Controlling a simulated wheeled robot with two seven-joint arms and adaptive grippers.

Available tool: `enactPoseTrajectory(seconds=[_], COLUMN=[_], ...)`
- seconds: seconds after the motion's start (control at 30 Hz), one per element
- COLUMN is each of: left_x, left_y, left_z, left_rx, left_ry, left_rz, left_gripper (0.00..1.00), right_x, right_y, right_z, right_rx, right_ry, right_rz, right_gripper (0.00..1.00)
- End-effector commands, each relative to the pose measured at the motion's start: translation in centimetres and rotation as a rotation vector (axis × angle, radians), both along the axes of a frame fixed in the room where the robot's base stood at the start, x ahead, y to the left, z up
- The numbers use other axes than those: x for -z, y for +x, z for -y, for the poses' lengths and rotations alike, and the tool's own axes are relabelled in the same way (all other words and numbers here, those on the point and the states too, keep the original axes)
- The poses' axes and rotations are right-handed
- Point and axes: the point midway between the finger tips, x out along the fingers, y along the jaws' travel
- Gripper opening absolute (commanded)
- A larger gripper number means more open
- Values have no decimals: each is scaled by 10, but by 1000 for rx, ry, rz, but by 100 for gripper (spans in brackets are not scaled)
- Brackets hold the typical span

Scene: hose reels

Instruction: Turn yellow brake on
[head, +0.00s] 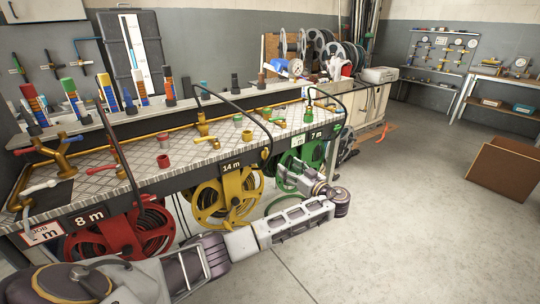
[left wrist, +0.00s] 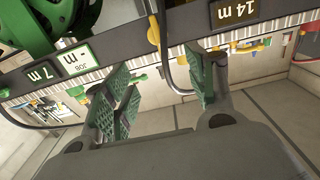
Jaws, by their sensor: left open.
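The yellow reel (head: 222,198) hangs under the bench below the 14 m sign (head: 231,166). A small yellow piece, apparently its brake lever (head: 265,154), sits at the bench's front edge just right of that sign. It also shows as a yellow lever in the left wrist view (left wrist: 153,32), ahead of the gap between my fingers. My left gripper (head: 284,171) is in front of the bench edge, between the yellow and green reels. In the left wrist view my left gripper (left wrist: 163,72) is open and empty, apart from the lever. My right gripper is not in view.
The red reel (head: 120,232) hangs to the left and the green reel (head: 305,160) to the right, close to my gripper. Black curved bars (head: 243,112) rise over the bench. The open floor (head: 420,220) to the right is clear near the bench.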

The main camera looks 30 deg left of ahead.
Motion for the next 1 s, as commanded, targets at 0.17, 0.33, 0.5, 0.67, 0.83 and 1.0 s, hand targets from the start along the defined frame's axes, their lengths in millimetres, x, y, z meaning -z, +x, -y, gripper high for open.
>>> enactPoseTrajectory(seconds=[0.17, 0.33, 0.5, 0.67, 0.83, 1.0], left_x=[0, 0, 0, 0, 0, 0], left_y=[2, 7, 15, 23, 31, 40], left_z=[-5, -17, -37, -57, -77, -98], left_rx=[-1, 0, -2, -2, -2, -1], left_ry=[1, 2, 3, 3, 2, 2], left_rz=[-1, -1, -1, -1, -1, -1], left_gripper=[56, 56, 56, 56, 56, 56], right_x=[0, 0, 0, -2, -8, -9], right_y=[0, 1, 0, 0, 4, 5], right_z=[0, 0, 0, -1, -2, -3], right_rx=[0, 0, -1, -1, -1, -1], right_ry=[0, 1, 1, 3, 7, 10], right_rz=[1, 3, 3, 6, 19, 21], right_gripper=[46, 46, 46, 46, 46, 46])
